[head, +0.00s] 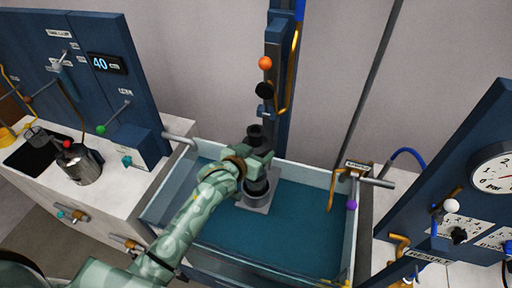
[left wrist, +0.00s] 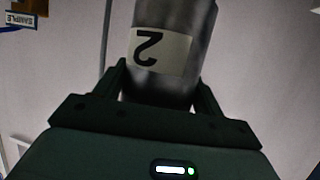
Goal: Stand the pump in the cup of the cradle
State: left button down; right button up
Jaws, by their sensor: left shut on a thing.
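The pump (head: 254,134) is a dark grey cylinder standing roughly upright in my left gripper (head: 259,162). In the left wrist view, the gripper (left wrist: 162,95) is shut around the pump (left wrist: 205,35), which bears a white label with an upside-down "2". Directly below is the grey round cup (head: 257,189) of the cradle, on a light square plate (head: 263,206) in the tank. The pump lines up with the cup in the head view. The gripper hides the pump's lower part, so I cannot tell whether its foot is inside the cup or above it. My right gripper is out of view.
The tank (head: 163,205) holds blue-green water. A blue column (head: 277,50) with orange and black knobs rises behind the cradle. A left counter carries a metal pot (head: 80,167) and a blue panel. A gauge panel (head: 475,190) stands at right. Open water lies right of the cradle.

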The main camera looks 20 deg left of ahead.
pick_arm(q)
jog(key=shift+w+f+b, duration=0.15)
jog(key=shift+f+b, duration=0.15)
jog(key=shift+f, duration=1.3)
jog(key=shift+d, duration=0.1)
jog(key=shift+c, duration=1)
grip_release()
jog(key=shift+s+f, duration=0.25)
jog(key=shift+f, duration=0.1)
jog(key=p+v, duration=0.1)
jog(key=v, duration=1.1)
